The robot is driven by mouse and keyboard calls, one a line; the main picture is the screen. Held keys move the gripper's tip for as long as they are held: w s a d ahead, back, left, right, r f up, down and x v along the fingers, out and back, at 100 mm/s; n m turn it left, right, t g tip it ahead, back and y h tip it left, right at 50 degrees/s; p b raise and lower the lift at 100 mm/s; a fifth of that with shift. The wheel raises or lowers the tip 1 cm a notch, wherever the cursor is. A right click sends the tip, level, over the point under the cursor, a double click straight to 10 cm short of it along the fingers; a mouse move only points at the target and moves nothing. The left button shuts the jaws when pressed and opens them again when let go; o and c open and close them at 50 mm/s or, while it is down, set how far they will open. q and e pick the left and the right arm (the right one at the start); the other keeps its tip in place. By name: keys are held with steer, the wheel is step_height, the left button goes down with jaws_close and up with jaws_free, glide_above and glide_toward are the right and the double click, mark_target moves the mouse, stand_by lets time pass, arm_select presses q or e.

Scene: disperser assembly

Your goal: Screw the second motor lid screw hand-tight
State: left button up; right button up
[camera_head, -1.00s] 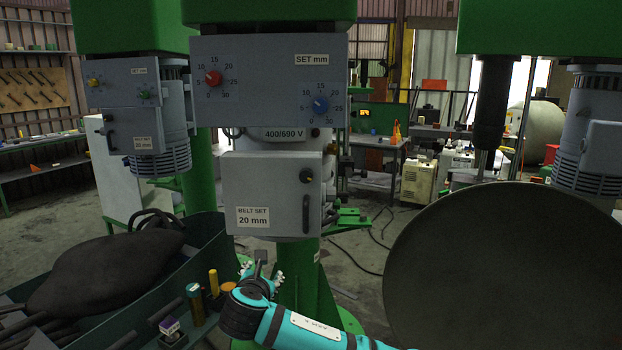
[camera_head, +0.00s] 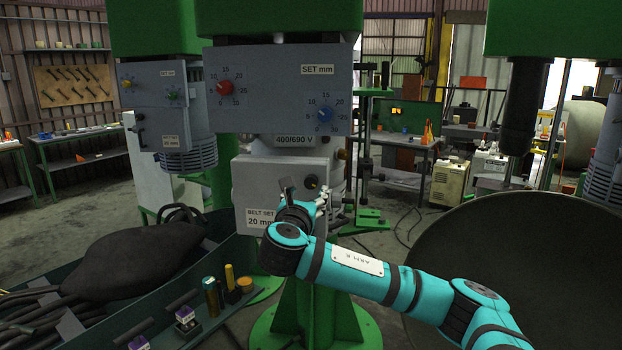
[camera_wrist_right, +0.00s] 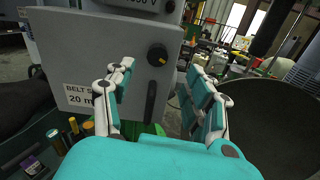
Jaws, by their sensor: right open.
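My right gripper (camera_head: 305,192) is open in front of the grey box marked BELT SET 20 mm (camera_head: 246,190). In the right wrist view its two fingers (camera_wrist_right: 158,85) stand wide apart, with nothing between the tips. The black round knob (camera_wrist_right: 157,55) on the box face lies beyond the gap, with a dark upright handle (camera_wrist_right: 150,102) below it. The knob also shows above the gripper in the head view (camera_head: 311,181). A plate reading 400/690 V (camera_head: 290,140) sits above the box. I cannot make out a motor lid screw for certain. The left gripper is out of view.
A grey panel with a red knob (camera_head: 225,87) and a blue knob (camera_head: 325,114) overhangs the box. A teal tray (camera_head: 213,325) at lower left holds a dark sack (camera_head: 135,250) and small coloured parts. A large dark round vessel (camera_head: 520,250) stands at right.

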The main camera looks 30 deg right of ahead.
mark_target(310, 183)
steer(key=p+x, duration=0.1)
steer(key=x, duration=0.5)
steer(key=shift+w+a+p, duration=0.15)
steer(key=shift+p, duration=0.2)
steer(key=shift+w+d, duration=0.3)
steer(key=shift+d, duration=0.05)
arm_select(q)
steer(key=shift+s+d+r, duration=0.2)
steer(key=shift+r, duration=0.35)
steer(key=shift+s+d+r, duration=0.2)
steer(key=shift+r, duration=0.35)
arm_select(e)
jaws_close()
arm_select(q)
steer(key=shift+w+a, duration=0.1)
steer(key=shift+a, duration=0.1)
